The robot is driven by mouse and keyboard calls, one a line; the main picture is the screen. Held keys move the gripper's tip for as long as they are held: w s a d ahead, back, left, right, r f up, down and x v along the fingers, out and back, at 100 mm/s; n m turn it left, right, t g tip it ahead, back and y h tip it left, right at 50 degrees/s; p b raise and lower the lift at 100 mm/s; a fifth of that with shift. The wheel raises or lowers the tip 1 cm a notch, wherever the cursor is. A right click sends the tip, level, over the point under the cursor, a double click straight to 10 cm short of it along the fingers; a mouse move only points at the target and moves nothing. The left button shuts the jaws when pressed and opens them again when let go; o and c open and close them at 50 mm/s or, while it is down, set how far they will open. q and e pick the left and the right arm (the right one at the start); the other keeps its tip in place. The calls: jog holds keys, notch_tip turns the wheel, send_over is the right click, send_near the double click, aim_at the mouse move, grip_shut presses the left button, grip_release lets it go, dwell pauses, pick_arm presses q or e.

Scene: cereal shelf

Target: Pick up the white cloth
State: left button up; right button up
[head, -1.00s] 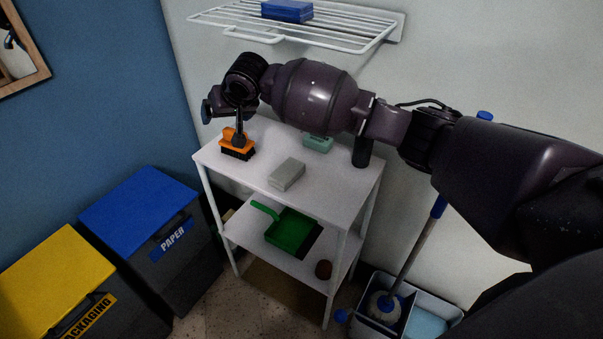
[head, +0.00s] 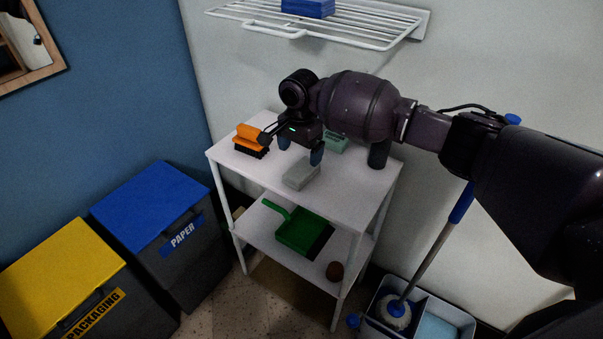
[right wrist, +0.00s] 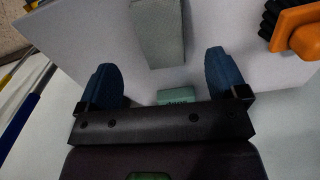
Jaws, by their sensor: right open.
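A pale grey-white, block-shaped item (head: 301,175), which looks like the folded white cloth, lies on the top of the white shelf unit (head: 345,195). The cloth also shows at the top middle of the right wrist view (right wrist: 157,30). My right gripper (head: 300,151) is open and empty, with its blue fingertips pointing down just behind and above the cloth. In the right wrist view the fingers (right wrist: 161,72) stand wide apart, and the cloth lies beyond them, between their lines. My left gripper is out of view.
On the same top, an orange brush (head: 251,138) stands left, a green box (head: 334,141) behind, and a dark cylinder (head: 379,153) at the back right. A green dustpan (head: 297,230) lies on the lower shelf. A wire rack (head: 340,30) hangs above.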

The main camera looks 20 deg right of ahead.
aim_at(302, 169)
jog(key=shift+f, duration=0.95)
jog(key=shift+w+f, duration=0.1)
jog(key=shift+f, duration=0.35)
jog(key=shift+d+f+b, duration=0.1)
jog(key=shift+f+b, duration=0.15)
jog(key=shift+b, duration=0.05)
jog(key=f, duration=0.1)
jog(key=f+b, duration=0.1)
jog(key=f, duration=0.2)
jog(key=shift+w+d+f, duration=0.15)
jog(key=shift+w+d, duration=0.05)
jog(key=shift+d, duration=0.05)
jog(key=shift+f+b, duration=0.15)
jog(key=shift+b, duration=0.15)
jog(key=c, duration=1)
notch_tip(302, 169, up, 9)
jog(key=shift+f+p, duration=0.1)
jog(key=shift+p, duration=1.15)
jog(key=shift+r, duration=0.75)
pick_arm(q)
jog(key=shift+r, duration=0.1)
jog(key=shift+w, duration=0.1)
